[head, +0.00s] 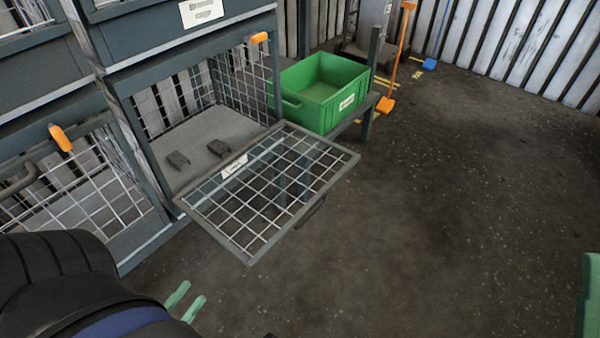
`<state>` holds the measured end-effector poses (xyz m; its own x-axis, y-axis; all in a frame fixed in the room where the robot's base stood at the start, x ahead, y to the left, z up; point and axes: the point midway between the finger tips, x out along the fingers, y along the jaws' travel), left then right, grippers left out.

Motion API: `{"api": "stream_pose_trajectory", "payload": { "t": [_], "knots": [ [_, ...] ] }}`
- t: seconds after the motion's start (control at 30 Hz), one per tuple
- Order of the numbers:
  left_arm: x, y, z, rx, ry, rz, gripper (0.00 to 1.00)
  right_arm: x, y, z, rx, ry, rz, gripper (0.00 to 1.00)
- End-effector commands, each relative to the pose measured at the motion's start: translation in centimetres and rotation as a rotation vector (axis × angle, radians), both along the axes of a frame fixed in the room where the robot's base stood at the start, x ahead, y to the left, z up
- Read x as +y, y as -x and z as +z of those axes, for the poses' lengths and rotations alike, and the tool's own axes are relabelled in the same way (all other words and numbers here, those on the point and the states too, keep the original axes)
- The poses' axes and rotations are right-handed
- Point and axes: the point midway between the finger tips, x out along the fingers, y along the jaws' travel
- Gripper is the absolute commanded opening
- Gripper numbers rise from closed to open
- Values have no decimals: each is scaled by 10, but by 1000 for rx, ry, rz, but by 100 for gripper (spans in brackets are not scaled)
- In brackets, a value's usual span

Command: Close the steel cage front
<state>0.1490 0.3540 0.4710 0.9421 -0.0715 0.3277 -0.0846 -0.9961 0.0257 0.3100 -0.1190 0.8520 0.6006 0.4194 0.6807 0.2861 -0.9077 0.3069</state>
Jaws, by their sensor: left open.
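The steel cage front (290,172) is a wire-mesh panel in a grey frame. It is open, swung down and out from the lower edge of the cage, and lies roughly flat in the air. It has a white label near the cage and a dark handle (310,212) at its outer edge. The steel cage (196,132) behind it stands open, with two small dark parts (218,148) on its floor. My left gripper (185,302) is open and empty, with green fingers, below and left of the panel's near corner and apart from it. My right gripper does not show.
A green crate (322,92) stands on a low stand just right of the cage. A neighbouring mesh cage (80,190) with an orange catch (60,138) is at left. Another orange catch (259,38) is at the opening's top right.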

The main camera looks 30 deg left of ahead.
Motion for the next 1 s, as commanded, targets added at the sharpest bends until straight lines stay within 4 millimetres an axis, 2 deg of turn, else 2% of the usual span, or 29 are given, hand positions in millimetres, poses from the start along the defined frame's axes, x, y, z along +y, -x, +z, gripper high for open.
{"api": "stream_pose_trajectory", "payload": {
  "t": [0.2, 0.47, 0.57, 0.67, 0.77, 0.9, 0.97, 1.0],
  "knots": [
    [1, 17, -6, 0, 1, 0, 47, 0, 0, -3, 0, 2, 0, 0],
    [1, 19, -6, -1, 1, 0, 47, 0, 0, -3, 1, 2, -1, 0],
    [0, 16, -6, -4, 1, -3, 37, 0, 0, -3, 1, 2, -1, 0],
    [-9, -1, 0, -21, 3, -23, 26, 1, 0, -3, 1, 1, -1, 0],
    [-30, -38, 14, -56, 3, -68, 14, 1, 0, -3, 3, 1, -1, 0],
    [-76, -101, 55, -125, -15, -151, 0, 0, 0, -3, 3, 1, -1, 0],
    [-98, -125, 80, -159, -31, -186, 0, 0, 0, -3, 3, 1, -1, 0],
    [-112, -140, 99, -185, -44, -208, 0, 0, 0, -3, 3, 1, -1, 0]
  ]
}}
